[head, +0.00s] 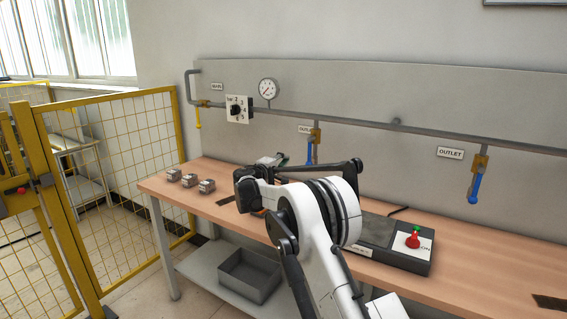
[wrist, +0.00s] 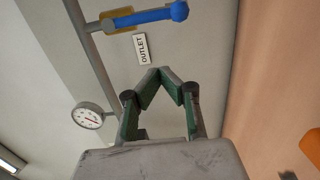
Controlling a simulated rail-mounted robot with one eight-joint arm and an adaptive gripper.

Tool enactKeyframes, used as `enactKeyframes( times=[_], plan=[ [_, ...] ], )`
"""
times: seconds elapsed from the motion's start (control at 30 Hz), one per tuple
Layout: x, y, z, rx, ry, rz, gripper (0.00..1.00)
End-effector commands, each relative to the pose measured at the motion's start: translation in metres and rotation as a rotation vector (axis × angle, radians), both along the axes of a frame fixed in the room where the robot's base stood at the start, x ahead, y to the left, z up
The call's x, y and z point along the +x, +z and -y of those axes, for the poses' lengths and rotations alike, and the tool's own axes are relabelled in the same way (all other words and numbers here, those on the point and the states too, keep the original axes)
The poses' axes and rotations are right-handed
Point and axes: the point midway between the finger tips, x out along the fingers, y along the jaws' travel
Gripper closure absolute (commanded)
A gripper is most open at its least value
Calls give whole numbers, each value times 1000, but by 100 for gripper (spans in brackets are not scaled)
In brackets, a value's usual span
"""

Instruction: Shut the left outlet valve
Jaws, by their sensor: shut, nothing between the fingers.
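The left outlet valve (head: 314,135) is on the wall pipe behind the bench, with an orange-yellow body and a blue lever (head: 309,153) hanging down along its outlet. My arm partly covers its lower end. In the wrist view the same valve (wrist: 118,20) shows at the top, its blue lever (wrist: 150,17) in line with the outlet, an OUTLET label (wrist: 142,48) beside it. My gripper (wrist: 160,74) is shut and empty, its green-padded fingertips together, apart from the lever. In the head view my gripper (head: 283,159) is small, left of the valve and mostly behind my arm.
A second outlet valve (head: 477,180) with a blue lever is at right. A pressure gauge (head: 268,89) and dial box (head: 239,109) are at left, with a yellow-handled main valve (head: 198,113). Metal blocks (head: 190,180) and a red-knobbed control box (head: 400,247) stand on the bench (head: 480,268).

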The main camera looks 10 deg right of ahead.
Motion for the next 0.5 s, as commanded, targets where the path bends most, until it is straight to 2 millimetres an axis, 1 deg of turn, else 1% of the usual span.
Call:
enactKeyframes(
  times=[0.03, 0.1, 0.4, 0.43, 0.5],
  plan=[
    [7, 0, 7, 0, -2, 0, 100],
    [17, 0, 15, 0, -2, 0, 100],
    [47, 0, 40, 0, -1, 0, 100],
    [47, 0, 43, 0, -1, 0, 100],
    [42, 0, 49, 0, -1, 0, 100]
  ],
)
